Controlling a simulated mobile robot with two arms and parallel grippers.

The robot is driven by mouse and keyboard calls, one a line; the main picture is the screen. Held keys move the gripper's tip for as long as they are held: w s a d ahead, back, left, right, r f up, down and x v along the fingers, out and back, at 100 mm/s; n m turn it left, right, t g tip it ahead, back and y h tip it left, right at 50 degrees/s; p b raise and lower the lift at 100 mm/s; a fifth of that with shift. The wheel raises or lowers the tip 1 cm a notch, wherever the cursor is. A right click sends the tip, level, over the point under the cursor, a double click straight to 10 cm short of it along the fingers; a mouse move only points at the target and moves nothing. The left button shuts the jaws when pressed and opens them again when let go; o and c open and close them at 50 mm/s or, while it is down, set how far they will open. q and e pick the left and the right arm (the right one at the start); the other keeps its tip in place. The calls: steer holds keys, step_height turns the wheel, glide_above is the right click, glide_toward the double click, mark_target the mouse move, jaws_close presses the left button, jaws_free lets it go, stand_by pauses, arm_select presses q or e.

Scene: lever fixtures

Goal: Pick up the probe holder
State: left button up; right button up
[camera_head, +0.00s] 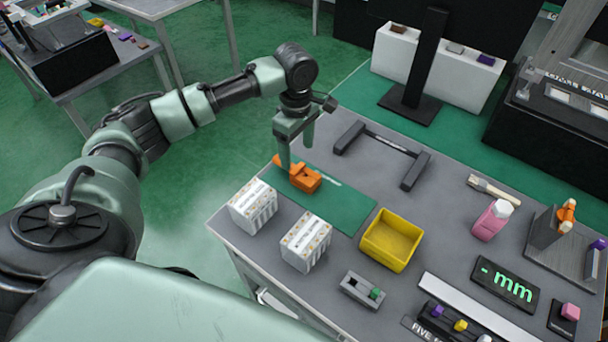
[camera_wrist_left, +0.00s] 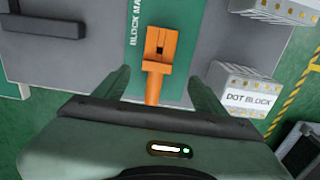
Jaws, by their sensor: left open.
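The orange probe holder (camera_head: 305,181) lies on the green mat near the table's left edge. It also shows in the left wrist view (camera_wrist_left: 160,47), with a slotted block at the far end and a narrow handle towards my gripper. My left gripper (camera_head: 297,153) is open and points down above the holder. In the left wrist view my left gripper's fingers (camera_wrist_left: 158,77) stand on either side of the handle, with gaps on both sides. I cannot tell whether the fingertips are level with the handle. My right gripper is not in view.
Two white dot blocks (camera_head: 254,206) (camera_head: 306,242) stand on the near side. A yellow bin (camera_head: 392,240) stands right of the mat (camera_head: 340,202). A dark bracket frame (camera_head: 382,150) lies behind. A pink bottle (camera_head: 493,220) and a display (camera_head: 505,284) are farther right.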

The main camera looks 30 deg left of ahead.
mark_target(299, 169)
arm_select(q)
steer(key=shift+w+f, duration=0.2)
steer(key=shift+f, duration=0.3)
steer(key=shift+w+f, duration=0.15)
steer(key=shift+f, duration=0.35)
steer(key=shift+s+f, duration=0.15)
steer(key=shift+f, duration=0.65)
step_height(299, 169, down, 5)
steer(key=shift+r, duration=0.1)
jaws_close()
steer(key=shift+r, duration=0.15)
step_height(299, 169, up, 20)
